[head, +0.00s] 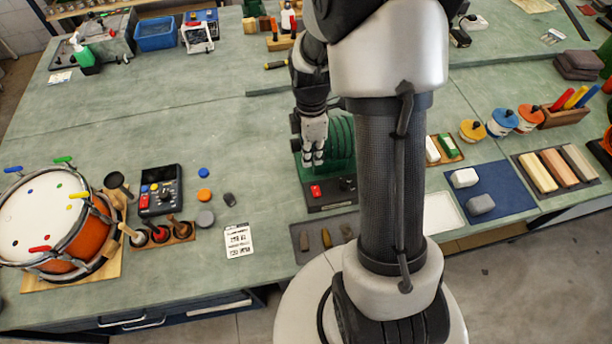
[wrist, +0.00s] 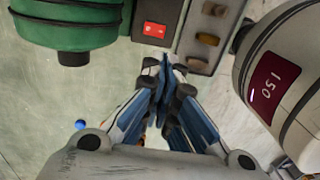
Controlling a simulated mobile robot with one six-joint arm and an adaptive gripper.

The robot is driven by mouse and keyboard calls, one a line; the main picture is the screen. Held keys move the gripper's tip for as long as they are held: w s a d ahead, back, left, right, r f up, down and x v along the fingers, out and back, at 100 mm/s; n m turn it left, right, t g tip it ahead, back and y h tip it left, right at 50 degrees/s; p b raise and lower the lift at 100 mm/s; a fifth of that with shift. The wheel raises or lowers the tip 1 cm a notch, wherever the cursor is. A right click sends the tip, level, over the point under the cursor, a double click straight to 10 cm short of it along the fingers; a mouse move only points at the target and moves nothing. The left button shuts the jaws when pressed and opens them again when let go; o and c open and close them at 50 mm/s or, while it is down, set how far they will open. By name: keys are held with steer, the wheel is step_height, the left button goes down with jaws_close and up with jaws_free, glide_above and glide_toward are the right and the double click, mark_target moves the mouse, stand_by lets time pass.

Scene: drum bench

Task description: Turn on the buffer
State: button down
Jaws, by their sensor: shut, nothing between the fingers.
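The buffer (head: 340,140) is a green bench machine with a rounded green body, standing in the middle of the bench and partly hidden by my arm. Its dark base carries a red switch (head: 316,190) at the front left and a dark knob (head: 347,184) at the front right. In the wrist view the green body (wrist: 70,22) is at upper left and the red switch (wrist: 154,29) at top centre. My gripper (head: 313,160) is shut and empty, pointing down in front of the green body. Its fingertips (wrist: 164,66) appear just below the switch in the wrist view. I cannot tell whether they touch anything.
A dark tray (head: 296,232) with several small blocks lies in front of the buffer. A white card (head: 239,240), coloured discs and a black control box (head: 161,190) lie to the left, with a drum (head: 45,222) farther left. The bench behind and left is mostly clear.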

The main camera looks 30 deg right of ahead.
steer(key=shift+s+f, duration=0.1)
steer(key=b, duration=0.3)
glide_toward(316, 191)
steer(key=f, duration=0.2)
steer(key=s+a+f, duration=0.1)
steer(key=f, duration=0.1)
steer(key=s+a+f, duration=0.1)
steer(key=f, duration=0.1)
steer(key=shift+f, duration=0.25)
